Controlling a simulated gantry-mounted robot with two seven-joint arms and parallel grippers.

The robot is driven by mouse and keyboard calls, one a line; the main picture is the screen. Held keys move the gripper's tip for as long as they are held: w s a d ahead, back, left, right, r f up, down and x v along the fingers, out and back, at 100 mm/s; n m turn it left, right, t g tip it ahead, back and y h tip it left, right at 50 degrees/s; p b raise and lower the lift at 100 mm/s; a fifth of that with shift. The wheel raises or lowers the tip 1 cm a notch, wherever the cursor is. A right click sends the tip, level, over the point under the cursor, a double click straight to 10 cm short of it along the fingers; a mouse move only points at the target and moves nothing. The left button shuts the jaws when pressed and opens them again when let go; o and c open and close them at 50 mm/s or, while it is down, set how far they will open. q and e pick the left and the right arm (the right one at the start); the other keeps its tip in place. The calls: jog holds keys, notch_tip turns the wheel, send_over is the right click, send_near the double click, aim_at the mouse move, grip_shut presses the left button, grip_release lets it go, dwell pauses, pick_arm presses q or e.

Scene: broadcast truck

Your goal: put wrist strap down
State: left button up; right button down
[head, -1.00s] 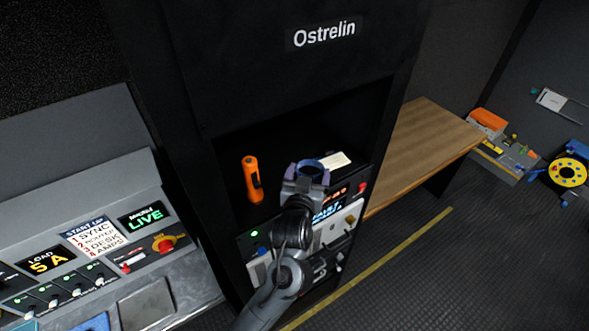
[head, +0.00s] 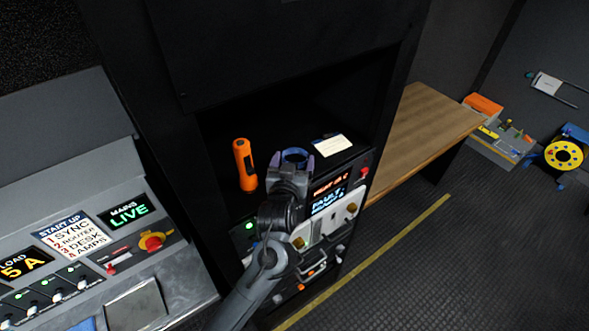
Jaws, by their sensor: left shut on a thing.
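The wrist strap (head: 295,154) is a dark blue ring. My left gripper (head: 291,162) is shut on it, with the ring showing between and beyond the purple-grey fingertips. The gripper is at the front of the dark shelf recess (head: 222,130) in the black rack, above the panel. I cannot tell whether the strap touches the shelf. My right gripper is not in view.
An orange torch (head: 244,164) stands on the shelf left of my gripper. A pale card (head: 332,146) lies to the right. Below is a panel with a lit display (head: 328,195) and knobs. A wooden bench (head: 428,130) stands right of the rack.

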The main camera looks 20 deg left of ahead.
pick_arm(q)
jog(key=shift+f, duration=0.25)
jog(key=shift+f, duration=0.15)
jog(key=o, duration=0.8)
jog(key=shift+o, duration=0.2)
jog(key=shift+r, duration=0.2)
jog(key=b+v, duration=0.1)
jog(key=v, duration=1.1)
jog(key=shift+s, duration=0.1)
